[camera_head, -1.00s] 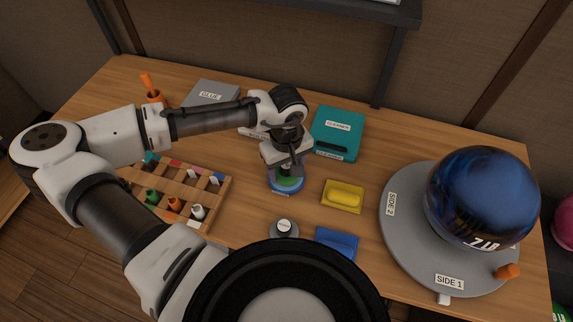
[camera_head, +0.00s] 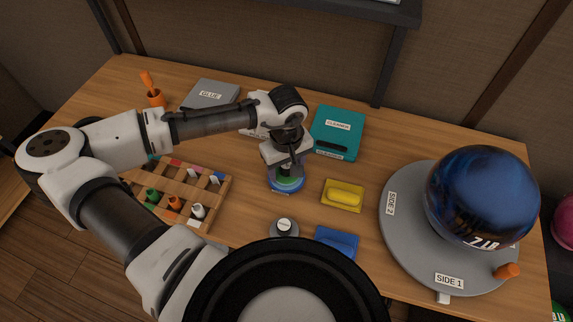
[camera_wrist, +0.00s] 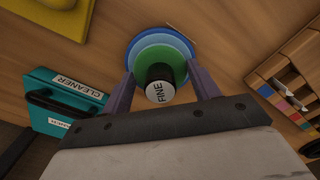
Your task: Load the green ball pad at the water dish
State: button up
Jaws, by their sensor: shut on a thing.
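The green ball pad (camera_wrist: 158,55) is a round green disc with a black knob whose white top reads FINE. My gripper (camera_wrist: 161,78) is shut on it, one finger on either side. The pad is over the round blue water dish (camera_wrist: 135,45), and the dish's rim shows around it. In the head view, my gripper (camera_head: 287,174) points down at the blue dish (camera_head: 272,186), with the green pad (camera_head: 290,184) low inside its outline. I cannot tell whether the pad touches the bottom of the dish.
A teal CLEANER case (camera_head: 338,127) stands behind. A wooden rack (camera_head: 222,192) is left. A ball (camera_head: 482,198) sits on a grey turntable (camera_head: 403,240) at right.

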dwell(0.4)
notch_tip(320, 180, up, 5)
jog(key=p, duration=0.4)
jog(key=shift+p, duration=0.35)
jog(key=shift+r, duration=0.95)
jog(key=shift+s, duration=0.1)
